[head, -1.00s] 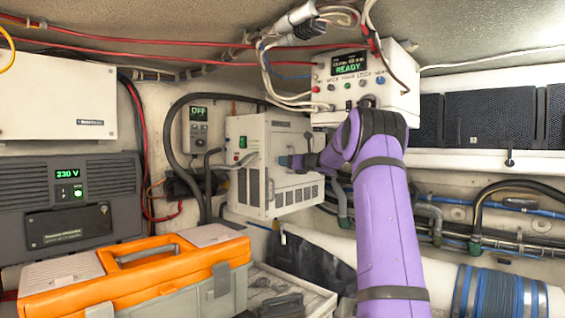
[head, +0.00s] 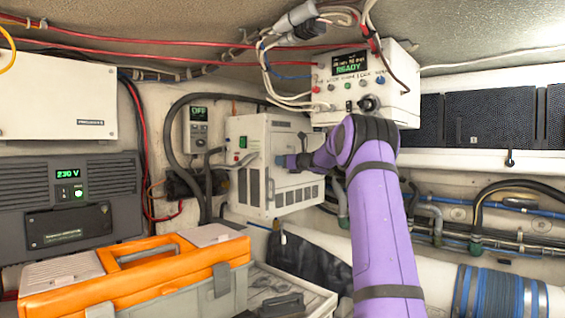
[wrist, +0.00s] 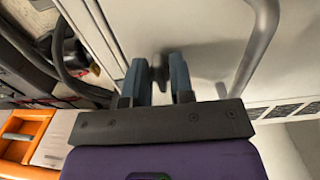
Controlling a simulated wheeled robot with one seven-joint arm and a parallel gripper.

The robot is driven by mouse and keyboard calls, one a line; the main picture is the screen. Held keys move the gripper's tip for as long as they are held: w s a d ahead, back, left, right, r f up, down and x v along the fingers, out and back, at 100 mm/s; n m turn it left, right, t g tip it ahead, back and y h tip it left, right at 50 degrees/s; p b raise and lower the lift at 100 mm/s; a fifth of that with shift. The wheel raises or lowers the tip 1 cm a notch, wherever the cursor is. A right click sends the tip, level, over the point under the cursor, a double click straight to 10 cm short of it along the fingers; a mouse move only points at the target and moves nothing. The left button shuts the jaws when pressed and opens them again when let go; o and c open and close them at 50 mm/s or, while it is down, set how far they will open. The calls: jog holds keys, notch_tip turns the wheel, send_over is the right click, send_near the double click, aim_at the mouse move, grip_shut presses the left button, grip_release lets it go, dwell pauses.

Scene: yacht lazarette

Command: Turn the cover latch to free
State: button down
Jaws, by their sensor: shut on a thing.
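A grey bar handle (wrist: 262,50) curves at the right of that view. In the head view the gripper hides the latch, and its turn angle is not clear.
An orange toolbox (head: 135,268) stands at the lower left. A white control box reading READY (head: 395,98) hangs above my arm. Hoses (head: 172,140) and cables run beside the unit. A large pipe with a blue ribbed sleeve (head: 490,292) lies at the lower right.

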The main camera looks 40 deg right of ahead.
jog(key=shift+a+f+n, duration=0.1)
jog(key=shift+n, duration=4.35)
jog(key=shift+a+f+n, duration=0.1)
jog(key=shift+n, duration=4.35)
jog(key=c, duration=1)
grip_release()
jog(key=s, duration=0.7)
jog(key=s+d, duration=0.1)
jog(key=s, duration=0.2)
jog(key=shift+s, duration=0.4)
